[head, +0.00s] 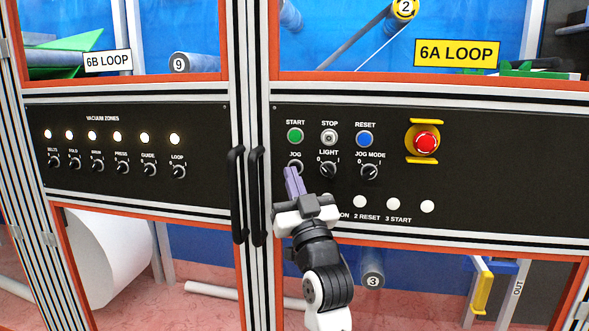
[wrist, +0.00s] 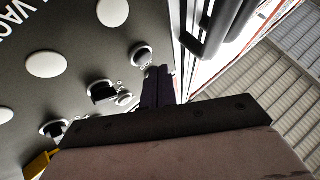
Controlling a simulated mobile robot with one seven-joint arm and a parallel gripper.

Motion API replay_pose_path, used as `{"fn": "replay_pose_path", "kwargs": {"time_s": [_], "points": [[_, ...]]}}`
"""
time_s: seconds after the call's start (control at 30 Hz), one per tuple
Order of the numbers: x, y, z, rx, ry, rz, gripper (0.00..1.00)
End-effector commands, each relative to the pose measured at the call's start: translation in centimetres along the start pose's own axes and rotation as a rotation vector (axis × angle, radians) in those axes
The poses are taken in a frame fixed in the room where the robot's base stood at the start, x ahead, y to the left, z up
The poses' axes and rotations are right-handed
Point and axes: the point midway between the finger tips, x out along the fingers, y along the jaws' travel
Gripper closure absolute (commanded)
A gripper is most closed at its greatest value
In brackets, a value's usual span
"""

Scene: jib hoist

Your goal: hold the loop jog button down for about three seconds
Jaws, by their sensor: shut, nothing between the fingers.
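The jog button (head: 294,162) sits under the JOG label on the black panel of the 6A LOOP cabinet, below the green START button. My gripper (head: 291,170) is shut and empty, its purple fingertips at the jog button and covering most of it. In the wrist view the dark fingers (wrist: 157,75) reach up to a round button on the panel. Whether the fingertips touch it or the button is pressed in, I cannot tell.
Close by are the green START button (head: 295,135), STOP button (head: 330,137), blue RESET button (head: 364,139), LIGHT switch (head: 328,170) and JOG MODE switch (head: 369,171). A red emergency stop (head: 425,142) lies right. Black door handles (head: 258,197) stand out left of my gripper.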

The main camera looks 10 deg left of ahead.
Motion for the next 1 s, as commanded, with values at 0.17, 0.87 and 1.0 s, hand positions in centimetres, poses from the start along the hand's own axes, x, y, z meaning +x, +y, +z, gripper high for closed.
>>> {"fn": "replay_pose_path", "kwargs": {"time_s": [0.17,0.87,1.0], "points": [[0.0,0.0,0.0,0.0,0.0,0.0,1.0],[0.25,0.24,0.31,0.0,0.0,0.0,1.0],[0.55,0.46,0.45,-0.001,0.0,0.0,1.0]]}}
